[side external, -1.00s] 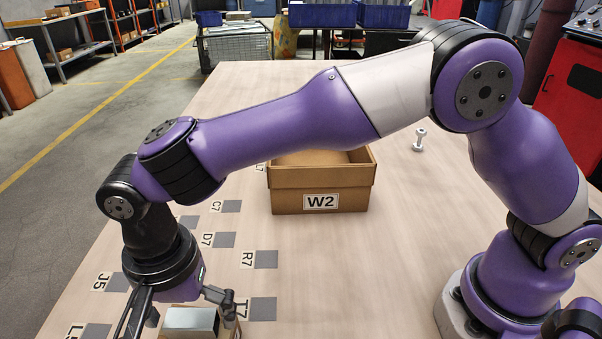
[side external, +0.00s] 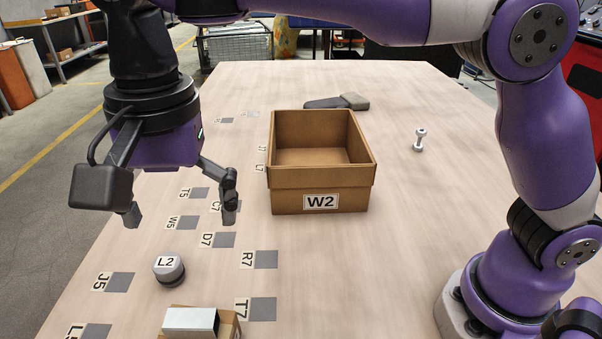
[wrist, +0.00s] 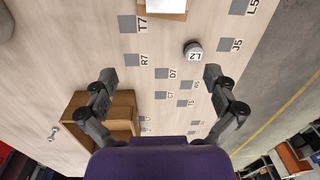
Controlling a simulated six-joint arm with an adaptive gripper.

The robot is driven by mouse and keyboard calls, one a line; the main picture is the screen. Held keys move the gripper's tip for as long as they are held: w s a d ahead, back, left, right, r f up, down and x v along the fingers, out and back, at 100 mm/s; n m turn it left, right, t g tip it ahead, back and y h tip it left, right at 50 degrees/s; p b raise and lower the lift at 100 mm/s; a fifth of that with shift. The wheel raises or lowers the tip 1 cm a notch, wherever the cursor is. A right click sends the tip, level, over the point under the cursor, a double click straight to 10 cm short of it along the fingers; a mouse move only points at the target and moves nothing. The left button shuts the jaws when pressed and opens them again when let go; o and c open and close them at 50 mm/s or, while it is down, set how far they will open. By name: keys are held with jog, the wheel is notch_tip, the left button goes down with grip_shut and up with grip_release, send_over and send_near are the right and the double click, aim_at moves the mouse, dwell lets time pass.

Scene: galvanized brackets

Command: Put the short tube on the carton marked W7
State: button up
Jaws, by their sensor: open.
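A silvery metal piece (side external: 190,319), seemingly the short tube, rests on top of a small brown carton (side external: 231,325) at the bottom edge of the side view. The carton's marking is not visible. Both are cut off at the top of the wrist view, with the metal piece (wrist: 172,5) over the carton (wrist: 166,17). My gripper (side external: 180,215) is open and empty, raised above the table, farther back than the carton. Its spread fingers also show in the wrist view (wrist: 158,75), apart from both things.
A round grey piece marked L2 (side external: 169,271) stands between gripper and carton. Labelled grey squares (side external: 266,259) lie around it. A bolt-like piece (side external: 420,140) and a dark tool (side external: 338,102) are farther back.

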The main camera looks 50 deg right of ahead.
jog(key=d+r+n+t, duration=0.2)
jog(key=d+r, duration=0.1)
jog(key=d, duration=0.7)
jog(key=s+d+f+n+t, duration=0.1)
jog(key=s+d+f+n, duration=0.2)
jog(key=d, duration=0.5)
jog(key=s+d+f+n+t, duration=0.2)
jog(key=s+d, duration=0.3)
jog(key=d, duration=0.3)
jog(key=shift+s+d+f+n, duration=0.2)
jog(key=shift+s+f+n, duration=0.05)
jog(key=shift+f+n, duration=0.25)
